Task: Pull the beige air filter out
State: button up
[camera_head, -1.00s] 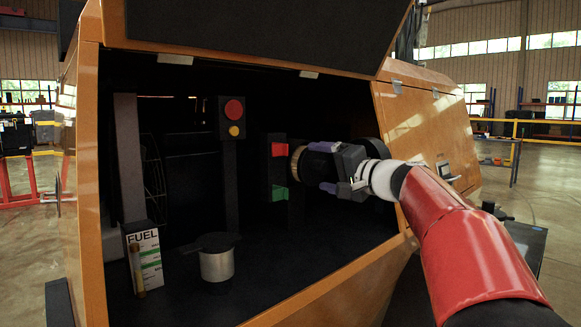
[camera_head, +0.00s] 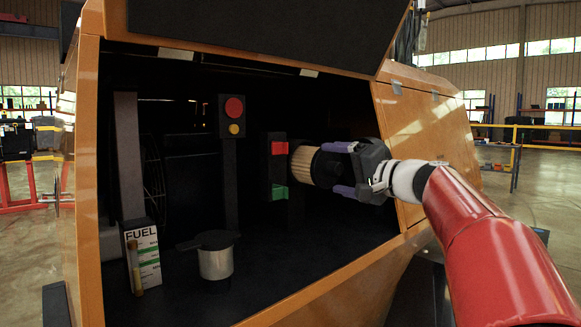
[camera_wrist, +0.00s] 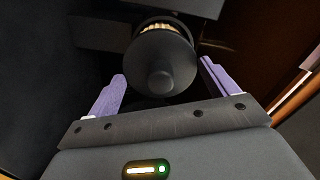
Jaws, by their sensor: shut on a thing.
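The beige air filter (camera_head: 303,167) is a ribbed cylinder with a black end cap, lying sideways inside the open orange cabinet. My gripper (camera_head: 340,169) is shut on the black cap from the right, with one purple finger above and one below in the head view. In the wrist view the black cap (camera_wrist: 164,62) sits between the purple fingers of my gripper (camera_wrist: 163,74), and a thin band of the beige ribs shows behind it. The filter's left end is against darkness, so I cannot tell whether part of it is still seated.
A dark post with a red switch (camera_head: 279,148) and a green one (camera_head: 279,192) stands just left of the filter. The cabinet's orange frame (camera_head: 399,150) is close behind my gripper.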

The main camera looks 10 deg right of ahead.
jog(key=b+v, duration=0.3)
jog(key=v, duration=0.5)
jog(key=shift+s+d, duration=0.25)
jog(key=shift+s, duration=0.05)
dwell(1.1)
jog(key=shift+a, duration=0.1)
